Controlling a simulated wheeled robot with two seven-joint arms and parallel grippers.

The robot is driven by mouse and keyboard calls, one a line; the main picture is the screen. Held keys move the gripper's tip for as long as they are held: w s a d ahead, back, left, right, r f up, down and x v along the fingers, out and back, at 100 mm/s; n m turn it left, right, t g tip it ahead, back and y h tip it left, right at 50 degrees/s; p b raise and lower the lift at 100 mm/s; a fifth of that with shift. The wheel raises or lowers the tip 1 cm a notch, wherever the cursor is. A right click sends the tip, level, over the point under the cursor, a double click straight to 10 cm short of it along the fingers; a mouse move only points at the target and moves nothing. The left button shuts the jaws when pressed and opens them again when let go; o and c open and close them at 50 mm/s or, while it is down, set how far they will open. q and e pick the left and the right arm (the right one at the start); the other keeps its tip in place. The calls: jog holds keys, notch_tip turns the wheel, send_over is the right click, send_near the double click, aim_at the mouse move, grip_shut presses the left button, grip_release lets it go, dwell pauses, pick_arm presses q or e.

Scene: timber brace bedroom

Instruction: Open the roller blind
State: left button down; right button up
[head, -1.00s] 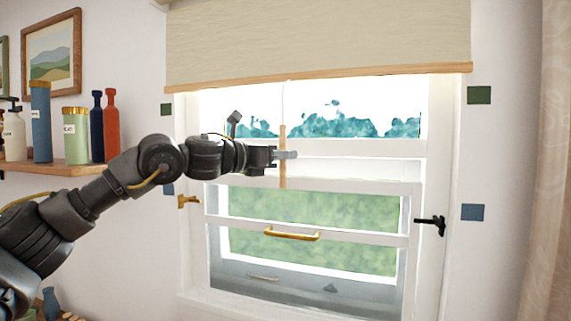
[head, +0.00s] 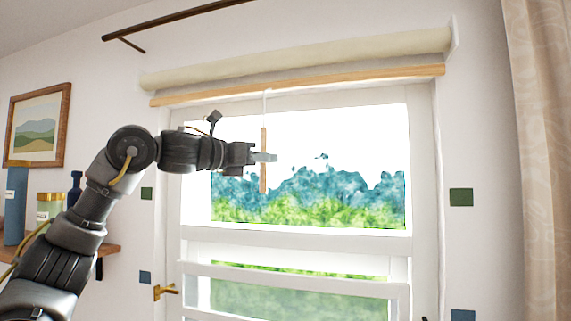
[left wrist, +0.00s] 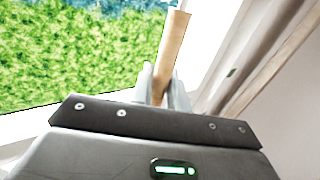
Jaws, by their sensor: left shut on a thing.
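The roller blind (head: 300,58) is rolled up into a cream roll at the top of the window. Its wooden bottom bar (head: 300,84) sits just under the roll. A white cord hangs from the bar to a wooden pull handle (head: 263,180). My left gripper (head: 268,157) is shut on the pull handle, in front of the upper window pane. In the left wrist view the pull handle (left wrist: 171,55) stands slightly tilted between the fingers (left wrist: 160,88). My right gripper is in neither view.
The window (head: 300,232) has white sashes and a brass latch (head: 166,291) at its left. A shelf with bottles (head: 74,190) is at the left, close to my left arm. A curtain (head: 540,150) hangs at the right. A dark rod (head: 180,20) is above the blind.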

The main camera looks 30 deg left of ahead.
pick_arm(q)
jog(key=shift+r, duration=0.15)
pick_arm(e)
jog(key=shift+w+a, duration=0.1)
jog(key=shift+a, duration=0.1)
pick_arm(q)
jog(key=c, duration=1.4)
grip_release()
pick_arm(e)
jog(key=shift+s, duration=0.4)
